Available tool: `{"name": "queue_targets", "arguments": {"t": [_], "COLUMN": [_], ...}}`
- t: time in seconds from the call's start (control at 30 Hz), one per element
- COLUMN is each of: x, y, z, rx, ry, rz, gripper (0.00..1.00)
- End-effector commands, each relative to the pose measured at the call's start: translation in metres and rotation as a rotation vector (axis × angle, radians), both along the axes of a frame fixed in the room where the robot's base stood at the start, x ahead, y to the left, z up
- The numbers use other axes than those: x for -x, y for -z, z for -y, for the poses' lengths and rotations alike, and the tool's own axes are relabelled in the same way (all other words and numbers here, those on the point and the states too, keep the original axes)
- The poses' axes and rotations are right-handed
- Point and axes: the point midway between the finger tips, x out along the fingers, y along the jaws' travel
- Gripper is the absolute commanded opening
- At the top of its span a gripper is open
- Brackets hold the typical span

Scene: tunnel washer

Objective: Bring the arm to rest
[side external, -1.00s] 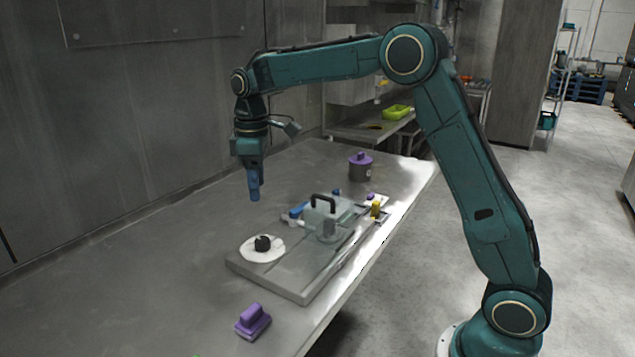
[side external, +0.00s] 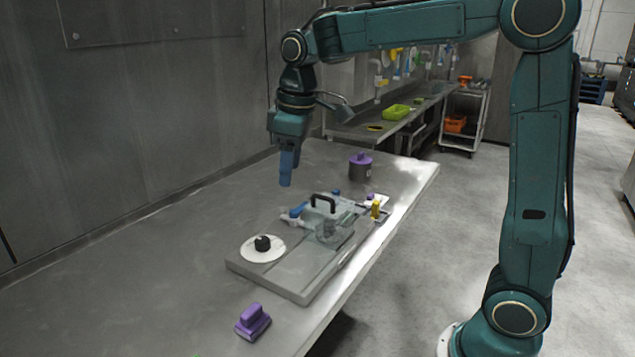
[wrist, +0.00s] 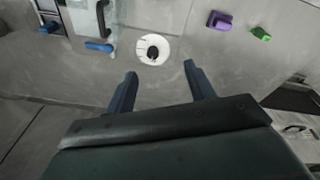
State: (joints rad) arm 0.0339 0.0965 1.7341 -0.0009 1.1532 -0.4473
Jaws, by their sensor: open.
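My gripper (side external: 286,170) hangs pointing down in the air above the far side of the steel table, behind the tunnel washer fixture (side external: 290,278) and clear of everything. In the wrist view my gripper (wrist: 158,85) has its two blue fingers apart with nothing between them. The fixture is a grey base plate with a clear hood (side external: 326,228) that has a black handle (side external: 323,203). A white disc (side external: 262,250) with a black knob (side external: 263,243) is at its near left end. A blue handle (side external: 299,210) shows at its far side, also in the wrist view (wrist: 98,46).
A purple block-like tool (side external: 252,322) lies near the front table edge; a green item (wrist: 260,33) is beside it in the wrist view. A dark pot with a purple lid (side external: 360,167) stands at the back. The left of the table (side external: 130,270) is bare.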

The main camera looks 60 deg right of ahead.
Motion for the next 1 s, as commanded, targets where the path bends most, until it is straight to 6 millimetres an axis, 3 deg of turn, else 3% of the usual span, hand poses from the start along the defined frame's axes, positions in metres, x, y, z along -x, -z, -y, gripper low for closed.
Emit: {"name": "queue_targets", "arguments": {"t": [0.2, 0.47, 1.0], "x": [0.049, 0.105, 0.208], "y": [-0.014, -0.017, 0.015], "z": [-0.004, -0.008, -0.013], "rx": [-0.015, -0.040, -0.117], "ry": [0.078, 0.171, 0.353], "rz": [0.068, 0.146, 0.299], "gripper": [0.54, 0.54, 0.54]}}
